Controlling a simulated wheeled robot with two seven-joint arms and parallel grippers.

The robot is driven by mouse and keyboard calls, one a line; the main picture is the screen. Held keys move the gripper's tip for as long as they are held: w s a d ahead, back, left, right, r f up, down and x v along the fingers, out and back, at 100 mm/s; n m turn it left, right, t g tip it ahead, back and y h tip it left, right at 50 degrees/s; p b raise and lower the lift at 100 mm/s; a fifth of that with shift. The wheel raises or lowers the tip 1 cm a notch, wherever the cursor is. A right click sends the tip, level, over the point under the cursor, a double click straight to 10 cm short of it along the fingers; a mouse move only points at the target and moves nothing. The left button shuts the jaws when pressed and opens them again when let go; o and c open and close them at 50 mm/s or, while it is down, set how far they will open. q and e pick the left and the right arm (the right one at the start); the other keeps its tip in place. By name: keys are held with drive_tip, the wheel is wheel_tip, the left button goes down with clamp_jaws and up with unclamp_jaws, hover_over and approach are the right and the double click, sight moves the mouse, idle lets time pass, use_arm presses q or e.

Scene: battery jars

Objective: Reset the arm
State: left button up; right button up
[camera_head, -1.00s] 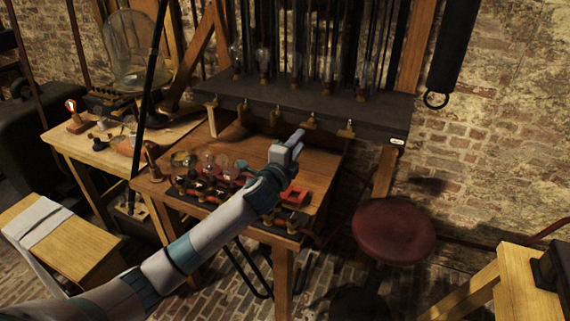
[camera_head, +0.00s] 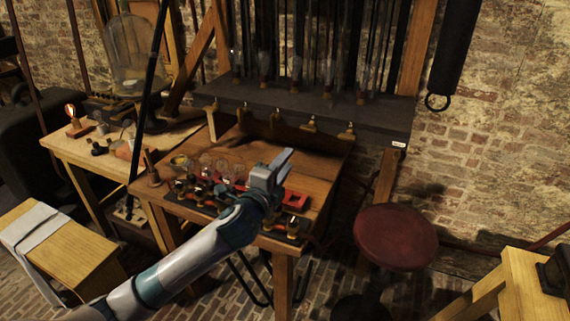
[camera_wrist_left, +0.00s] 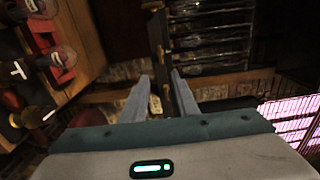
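My left gripper (camera_head: 283,158) is above the front right part of the wooden workbench (camera_head: 310,166), with its arm coming in from the lower left. It also shows in the left wrist view (camera_wrist_left: 160,80), where its two fingers stand apart with nothing gripped between them. A small pale tag shows beyond the fingers there. The gripper and forearm hide part of the bench and of the dark bulb stand on it. My right gripper is not in view.
Several glass bulbs (camera_head: 207,166) and a red tray (camera_head: 294,199) are on the bench. A dark shelf (camera_head: 300,107) with bulbs and hooks is behind. A round red stool (camera_head: 396,237) stands at the right; a wooden box (camera_head: 72,257) is at lower left.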

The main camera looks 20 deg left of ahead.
use_arm(q)
drive_tip(key=s+d+f+n+g+y, duration=0.1)
drive_tip(key=s+f+n+g, duration=0.7)
drive_tip(key=s+f, duration=1.05)
drive_tip(key=s+d+f+n+g, duration=0.1)
drive_tip(key=s+f+n+g, duration=0.4)
drive_tip(key=s, duration=0.8)
drive_tip(key=s+d+f+n+g, duration=0.1)
drive_tip(key=s+f+n, duration=0.45)
drive_tip(key=s, duration=0.75)
wheel_tip(320, 180, down, 31)
drive_tip(key=m+g+b, duration=0.1)
drive_tip(key=m+g, duration=0.1)
drive_tip(key=s+a+f+g, duration=0.1)
drive_tip(key=s+a+f, duration=0.1)
drive_tip(key=s+f, duration=1.6)
drive_tip(key=shift+s+a+f+b, duration=0.3)
drive_tip(key=shift+s+a+b, duration=0.1)
drive_tip(key=shift+s+b, duration=0.1)
